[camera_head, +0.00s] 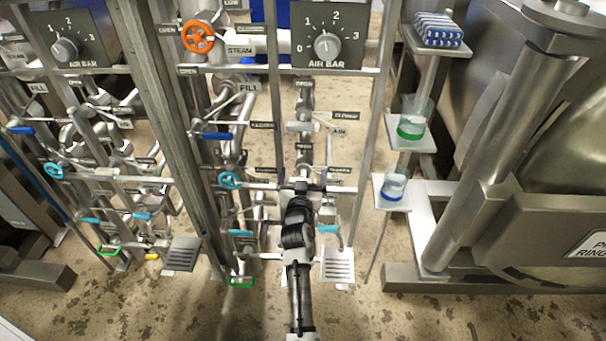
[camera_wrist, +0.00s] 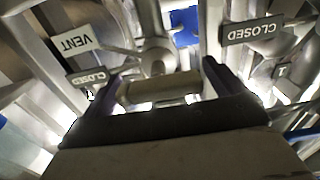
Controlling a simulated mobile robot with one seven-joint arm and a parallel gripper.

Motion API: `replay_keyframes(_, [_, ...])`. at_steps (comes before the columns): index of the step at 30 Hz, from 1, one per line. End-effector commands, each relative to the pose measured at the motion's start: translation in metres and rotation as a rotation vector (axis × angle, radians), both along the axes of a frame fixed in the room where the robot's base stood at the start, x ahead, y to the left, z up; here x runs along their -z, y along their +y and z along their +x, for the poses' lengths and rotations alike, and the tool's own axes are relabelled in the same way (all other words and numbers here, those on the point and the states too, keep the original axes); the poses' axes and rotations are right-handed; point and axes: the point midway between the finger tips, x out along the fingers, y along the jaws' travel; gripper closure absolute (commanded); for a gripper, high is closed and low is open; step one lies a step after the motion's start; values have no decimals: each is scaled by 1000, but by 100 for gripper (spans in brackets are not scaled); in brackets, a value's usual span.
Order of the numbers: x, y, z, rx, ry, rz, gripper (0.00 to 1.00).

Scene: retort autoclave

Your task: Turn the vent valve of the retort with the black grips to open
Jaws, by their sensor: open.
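My gripper (camera_head: 303,187) is at the lower part of the right-hand pipe panel, seen from behind in the head view. In the wrist view my gripper (camera_wrist: 160,80) is open, with one dark finger on each side of a short grey valve handle (camera_wrist: 160,88). The handle lies crosswise between the fingers, below a round metal valve body (camera_wrist: 157,55). I cannot tell whether the fingers touch it. A VENT sign (camera_wrist: 76,40) is at upper left, with a CLOSED sign (camera_wrist: 88,79) below it. In the head view my arm hides most of this valve. Black grips on a retort are not clearly visible.
Another CLOSED sign (camera_wrist: 254,32) is at right in the wrist view. Panel posts and pipes crowd both sides. An orange handwheel (camera_head: 198,36) and an AIR BAR dial (camera_head: 327,45) sit higher. Shelves with beakers (camera_head: 412,125) stand right, beside a large steel vessel (camera_head: 565,150).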

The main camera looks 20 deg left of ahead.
Motion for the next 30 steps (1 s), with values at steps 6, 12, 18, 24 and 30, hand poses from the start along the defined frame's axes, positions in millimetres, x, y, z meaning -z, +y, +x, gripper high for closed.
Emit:
replay_keyframes(6, [0,0,1,0,-1,0,5])
replay_keyframes(12, [0,0,1,0,-1,0,28])
replay_keyframes(18, [0,0,0,0,-1,0,50])
replay_keyframes(24, [0,0,0,1,-7,-22,50])
replay_keyframes(30, [0,0,0,1,-32,-108,50])
